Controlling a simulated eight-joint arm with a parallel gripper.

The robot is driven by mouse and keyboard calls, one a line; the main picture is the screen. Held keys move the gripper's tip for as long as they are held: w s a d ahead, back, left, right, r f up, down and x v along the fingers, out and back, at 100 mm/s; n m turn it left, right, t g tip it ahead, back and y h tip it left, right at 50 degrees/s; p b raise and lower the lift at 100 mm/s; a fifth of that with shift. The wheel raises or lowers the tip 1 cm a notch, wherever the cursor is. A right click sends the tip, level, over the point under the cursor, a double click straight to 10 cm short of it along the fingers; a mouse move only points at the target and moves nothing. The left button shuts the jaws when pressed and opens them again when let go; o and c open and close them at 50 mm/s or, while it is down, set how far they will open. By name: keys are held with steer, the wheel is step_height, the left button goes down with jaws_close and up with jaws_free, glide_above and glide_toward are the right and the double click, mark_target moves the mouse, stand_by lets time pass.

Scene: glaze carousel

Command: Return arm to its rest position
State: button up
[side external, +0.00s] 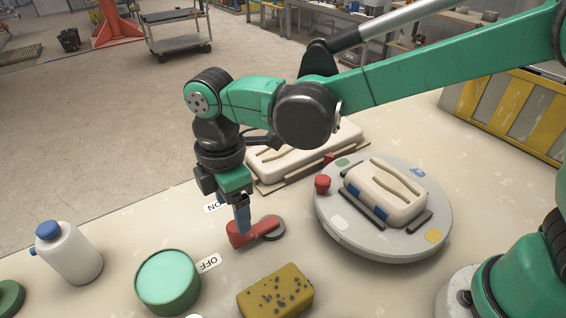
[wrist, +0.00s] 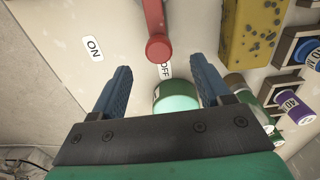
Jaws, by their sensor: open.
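My gripper (side external: 242,220) points down over the table, with its fingertips close to the red lever in the side view. In the wrist view my gripper (wrist: 161,74) has its two blue fingers wide apart, with nothing held between them. The red lever (side external: 252,232) pivots on a grey disc (side external: 274,228). In the wrist view the red lever (wrist: 157,30) has its knobbed end beside the OFF label (wrist: 165,70), apart from the ON label (wrist: 93,48). I cannot tell whether a finger touches the lever.
A grey turntable (side external: 335,228) bears a cream mould (side external: 385,190). Another cream mould (side external: 300,155) lies behind my arm. A yellow speckled sponge (side external: 275,292), a green round tub (side external: 167,285) and a white bottle with a blue cap (side external: 68,255) stand in front. Open floor lies beyond the table's left edge.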

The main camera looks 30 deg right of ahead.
steer(key=s+d+r+m+t, duration=0.1)
steer(key=d+r+m+t, duration=0.1)
steer(key=d+m, duration=0.3)
steer(key=s+d+r+m+t, duration=0.2)
steer(key=d+m, duration=0.4)
steer(key=d, duration=0.2)
steer(key=s+d+r+m+t, duration=0.1)
steer(key=d+m+t, duration=0.1)
steer(key=d+m, duration=0.4)
steer(key=shift+s+d+r+t, duration=0.15)
steer(key=shift+d+r, duration=0.05)
steer(key=shift+d, duration=0.25)
steer(key=shift+s+d+r+t, duration=0.15)
steer(key=shift+d+r, duration=0.05)
steer(key=shift+d, duration=0.2)
steer(key=shift+s+d+f+m+t, duration=0.2)
steer(key=shift+s+d+m+t, duration=0.1)
steer(key=shift+d+m, duration=0.3)
